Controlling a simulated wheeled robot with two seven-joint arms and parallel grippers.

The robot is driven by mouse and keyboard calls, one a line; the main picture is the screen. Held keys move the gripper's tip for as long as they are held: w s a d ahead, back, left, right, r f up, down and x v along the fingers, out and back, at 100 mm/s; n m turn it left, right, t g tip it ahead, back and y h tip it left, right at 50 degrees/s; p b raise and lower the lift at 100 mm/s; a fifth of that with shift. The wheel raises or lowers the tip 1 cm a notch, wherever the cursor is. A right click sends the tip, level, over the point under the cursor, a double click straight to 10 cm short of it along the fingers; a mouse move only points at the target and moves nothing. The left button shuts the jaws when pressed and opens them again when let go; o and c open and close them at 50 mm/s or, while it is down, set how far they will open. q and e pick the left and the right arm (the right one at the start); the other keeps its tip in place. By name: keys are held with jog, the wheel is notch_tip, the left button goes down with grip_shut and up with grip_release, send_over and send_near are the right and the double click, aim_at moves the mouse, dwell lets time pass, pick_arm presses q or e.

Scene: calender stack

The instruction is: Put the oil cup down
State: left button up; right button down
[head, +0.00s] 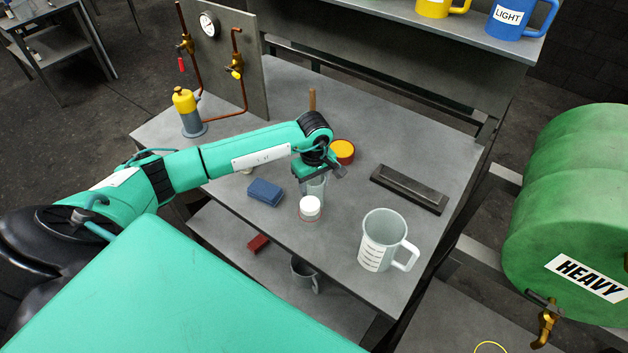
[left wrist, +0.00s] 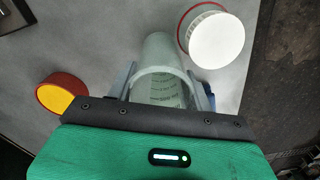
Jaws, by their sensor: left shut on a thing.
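The oil cup (left wrist: 160,68), a small clear cup with dark graduation marks, is between the two fingers of my left gripper (left wrist: 166,88) in the left wrist view. The gripper is shut on it. In the head view my left gripper (head: 317,174) points down over the bench (head: 330,262), and part of the cup (head: 316,188) shows below it. The cup looks about upright. I cannot tell whether its bottom touches the bench top. My right gripper is not in view.
A white-topped round container (head: 310,207) stands close to the cup. A blue block (head: 265,192), an orange-topped red tin (head: 342,151), a dark bar (head: 409,189) and a large measuring jug (head: 383,243) are around it. Bare bench lies between the cup and the bar.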

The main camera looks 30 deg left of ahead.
pick_arm(q)
jog(key=shift+f+b, duration=0.2)
jog(key=shift+b, duration=0.1)
jog(key=o, duration=1)
jog(key=shift+r, duration=0.1)
jog(key=shift+c, duration=0.2)
